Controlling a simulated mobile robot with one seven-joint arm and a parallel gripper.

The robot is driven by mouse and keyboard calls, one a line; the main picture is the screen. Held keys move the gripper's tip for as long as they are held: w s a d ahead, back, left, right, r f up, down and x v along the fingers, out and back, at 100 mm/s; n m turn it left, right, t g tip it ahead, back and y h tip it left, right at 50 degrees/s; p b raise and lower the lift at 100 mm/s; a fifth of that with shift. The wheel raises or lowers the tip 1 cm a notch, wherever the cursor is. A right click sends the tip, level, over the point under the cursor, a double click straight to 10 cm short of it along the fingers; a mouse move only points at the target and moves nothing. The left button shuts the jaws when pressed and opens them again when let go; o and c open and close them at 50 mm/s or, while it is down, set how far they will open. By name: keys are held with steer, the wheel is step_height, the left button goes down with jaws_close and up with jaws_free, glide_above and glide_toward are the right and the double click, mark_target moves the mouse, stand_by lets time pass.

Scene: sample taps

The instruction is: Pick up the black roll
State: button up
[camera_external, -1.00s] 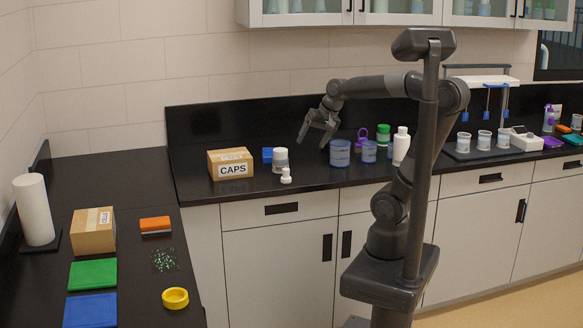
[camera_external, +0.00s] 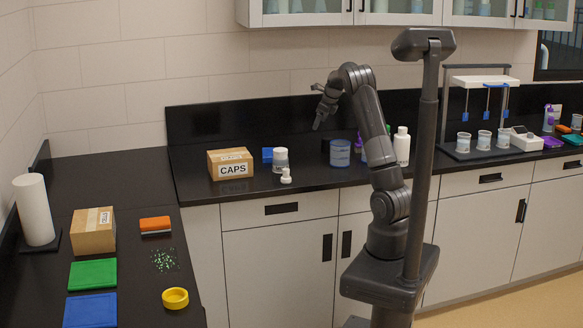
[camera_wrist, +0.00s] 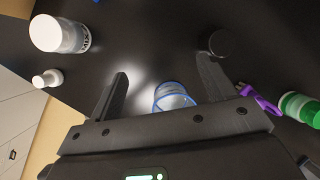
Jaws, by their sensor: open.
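The black roll (camera_wrist: 219,43) looks like a small dark round thing on the black counter in the wrist view. It lies just beyond the tip of the right finger. My gripper (camera_external: 320,115) is raised above the back counter and pointing down. In the wrist view my gripper (camera_wrist: 163,75) has its fingers wide apart with nothing held between them. A blue-rimmed clear beaker (camera_wrist: 172,97) shows below, between the fingers.
A white-lided jar (camera_wrist: 60,35) and a small white bottle (camera_wrist: 48,78) stand to the left. A purple item (camera_wrist: 258,98) and a green-and-white container (camera_wrist: 300,106) are at the right. The CAPS box (camera_external: 231,164) and blue container (camera_external: 340,153) stand on the counter.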

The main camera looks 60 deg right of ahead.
mark_target(329, 138)
steer(key=d+f+m, duration=0.2)
steer(key=d+f, duration=0.1)
steer(key=d, duration=0.1)
steer(key=d+f+m, duration=0.2)
steer(key=d+f, duration=0.2)
steer(key=w+d+f+m+h, duration=0.1)
steer(key=d+f+m, duration=0.1)
steer(key=d+f, duration=0.2)
steer(key=shift+d+g, duration=0.2)
steer(key=shift+g, duration=0.2)
steer(key=x, duration=0.5)
steer(key=shift+w+a, duration=0.1)
steer(key=shift+a, duration=0.05)
steer(key=shift+r, duration=0.1)
steer(key=c, duration=1.1)
